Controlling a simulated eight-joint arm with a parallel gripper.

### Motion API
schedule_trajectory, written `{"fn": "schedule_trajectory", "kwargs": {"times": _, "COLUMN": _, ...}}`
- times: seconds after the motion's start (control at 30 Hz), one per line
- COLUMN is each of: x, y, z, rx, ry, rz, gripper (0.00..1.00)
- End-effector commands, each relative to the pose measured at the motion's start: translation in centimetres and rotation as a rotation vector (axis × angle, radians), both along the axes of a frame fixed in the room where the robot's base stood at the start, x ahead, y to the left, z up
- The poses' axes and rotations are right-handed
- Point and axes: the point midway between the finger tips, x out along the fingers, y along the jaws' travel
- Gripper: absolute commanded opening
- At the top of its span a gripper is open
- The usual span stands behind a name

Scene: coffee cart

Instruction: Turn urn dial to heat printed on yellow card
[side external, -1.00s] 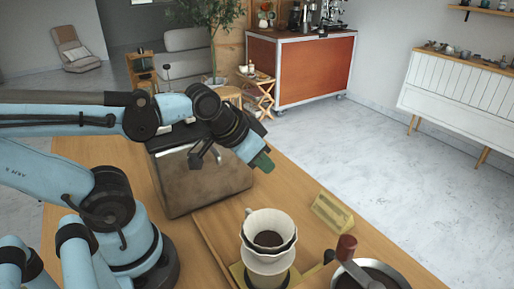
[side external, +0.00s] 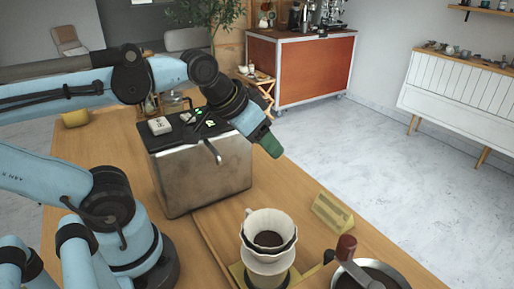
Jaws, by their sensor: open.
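My gripper (side external: 269,145) has green fingertips and hangs in the air, right of and above the boxy metal appliance (side external: 205,178). It points down and to the right, with nothing seen in it. The appliance has a brown-grey metal body and a dark top with small green marks; it may be the urn, but I cannot make out a dial. A yellow wedge-shaped holder (side external: 332,212) stands on the wooden table at the right, apart from my gripper. I cannot tell whether it is the card, and no print is readable. Another yellow thing (side external: 76,118) lies at the table's far left.
A white dripper (side external: 270,228) with coffee grounds stands at the front middle. A grinder with a dark red knob (side external: 346,247) is to its right. A small white box (side external: 160,126) sits on the appliance's top. A glass vessel (side external: 174,101) stands behind.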

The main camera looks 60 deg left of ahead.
Motion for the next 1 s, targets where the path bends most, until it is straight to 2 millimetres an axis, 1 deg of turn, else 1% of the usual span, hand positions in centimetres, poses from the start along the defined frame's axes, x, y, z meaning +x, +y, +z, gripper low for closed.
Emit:
{"fn": "schedule_trajectory", "kwargs": {"times": 0.03, "x": 0.0, "y": 0.0, "z": 2.1, "rx": 0.0, "ry": 0.0, "rz": 0.0, "gripper": 0.59}}
{"fn": "schedule_trajectory", "kwargs": {"times": 0.07, "x": 0.0, "y": 0.0, "z": 3.3, "rx": 0.0, "ry": 0.0, "rz": 0.0, "gripper": 0.59}}
{"fn": "schedule_trajectory", "kwargs": {"times": 0.1, "x": 0.0, "y": 0.0, "z": 4.9, "rx": 0.0, "ry": 0.0, "rz": 0.0, "gripper": 0.59}}
{"fn": "schedule_trajectory", "kwargs": {"times": 0.17, "x": 0.0, "y": 0.0, "z": 7.4, "rx": 0.0, "ry": 0.0, "rz": 0.0, "gripper": 0.59}}
{"fn": "schedule_trajectory", "kwargs": {"times": 0.2, "x": 0.0, "y": 0.0, "z": 9.0, "rx": 0.0, "ry": 0.0, "rz": 0.0, "gripper": 0.59}}
{"fn": "schedule_trajectory", "kwargs": {"times": 0.3, "x": 0.0, "y": 0.0, "z": 12.5, "rx": 0.0, "ry": 0.0, "rz": 0.0, "gripper": 0.59}}
{"fn": "schedule_trajectory", "kwargs": {"times": 0.4, "x": 0.0, "y": 0.0, "z": 15.6, "rx": 0.0, "ry": 0.0, "rz": 0.0, "gripper": 0.59}}
{"fn": "schedule_trajectory", "kwargs": {"times": 0.57, "x": 0.0, "y": 0.0, "z": 19.8, "rx": 0.0, "ry": 0.0, "rz": 0.0, "gripper": 0.59}}
{"fn": "schedule_trajectory", "kwargs": {"times": 0.77, "x": 1.1, "y": 3.9, "z": 20.2, "rx": -0.155, "ry": 0.131, "rz": 0.364, "gripper": 0.59}}
{"fn": "schedule_trajectory", "kwargs": {"times": 1.0, "x": 1.5, "y": 9.4, "z": 20.2, "rx": -0.35, "ry": 0.289, "rz": 0.912, "gripper": 0.59}}
